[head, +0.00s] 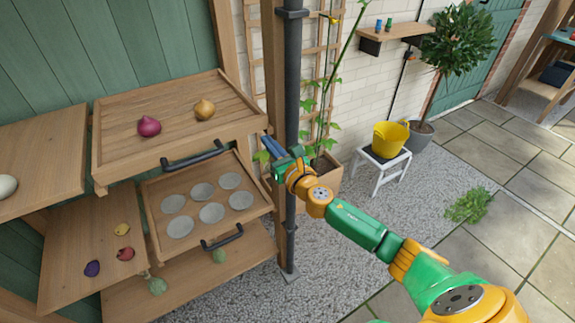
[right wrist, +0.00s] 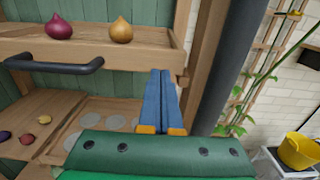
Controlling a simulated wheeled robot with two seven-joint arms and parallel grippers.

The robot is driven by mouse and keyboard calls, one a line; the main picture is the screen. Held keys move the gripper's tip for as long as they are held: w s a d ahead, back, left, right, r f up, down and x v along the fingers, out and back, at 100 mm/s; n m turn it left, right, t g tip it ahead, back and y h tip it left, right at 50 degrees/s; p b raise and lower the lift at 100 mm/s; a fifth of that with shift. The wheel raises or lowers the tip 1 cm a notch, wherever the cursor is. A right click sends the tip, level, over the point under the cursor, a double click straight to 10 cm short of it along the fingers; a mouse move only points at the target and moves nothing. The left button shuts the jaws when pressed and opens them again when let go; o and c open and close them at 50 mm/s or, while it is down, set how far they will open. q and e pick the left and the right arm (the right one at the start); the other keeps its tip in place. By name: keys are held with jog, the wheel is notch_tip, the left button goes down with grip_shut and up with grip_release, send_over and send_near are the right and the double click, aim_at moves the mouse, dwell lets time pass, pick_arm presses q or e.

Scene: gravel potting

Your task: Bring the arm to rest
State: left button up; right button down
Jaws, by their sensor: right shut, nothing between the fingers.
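My right arm (head: 355,224) reaches in from the lower right in the head view. Its gripper (head: 268,143) is beside the right end of the wooden shelf unit, close to the dark drainpipe (head: 291,90). In the right wrist view the two blue fingers (right wrist: 160,98) lie together and hold nothing. I cannot tell whether they touch the shelf frame. My left gripper does not show.
The upper tray (head: 170,92) holds a red onion (head: 148,127) and a yellow onion (head: 204,110). The pulled-out drawer below (head: 155,215) has several round grey discs. A yellow bucket (head: 388,141) stands on a white stool (head: 372,161). Gravel (head: 330,262) lies open below the arm.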

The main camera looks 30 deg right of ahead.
jog(key=s, duration=0.8)
jog(key=s+d+f+m+g+h, duration=0.1)
jog(key=s+d+f+m+g, duration=0.15)
jog(key=f+m, duration=0.55)
jog(key=s+d+f+m+g+h, duration=0.1)
jog(key=s+f+m+g, duration=0.2)
jog(key=f, duration=0.8)
jog(key=s+d+f+m+g+h, duration=0.1)
jog(key=s+d+f+m+g, duration=0.15)
jog(key=f+m, duration=0.55)
jog(key=s+a+f+m+g, duration=0.3)
jog(key=s+f+m, duration=0.2)
jog(key=s, duration=0.5)
jog(key=s+a+f+m+g+y, duration=0.1)
jog(key=s+a+f+m+g, duration=0.2)
jog(key=s, duration=0.7)
jog(key=s+a+f+m+g+y, duration=0.1)
jog(key=s+a+f+m+g, duration=0.2)
jog(key=s+f+m, duration=0.4)
jog(key=s+a+f, duration=0.1)
jog(key=s+f, duration=0.2)
jog(key=s, duration=0.1)
jog(key=shift+f+b, duration=0.3)
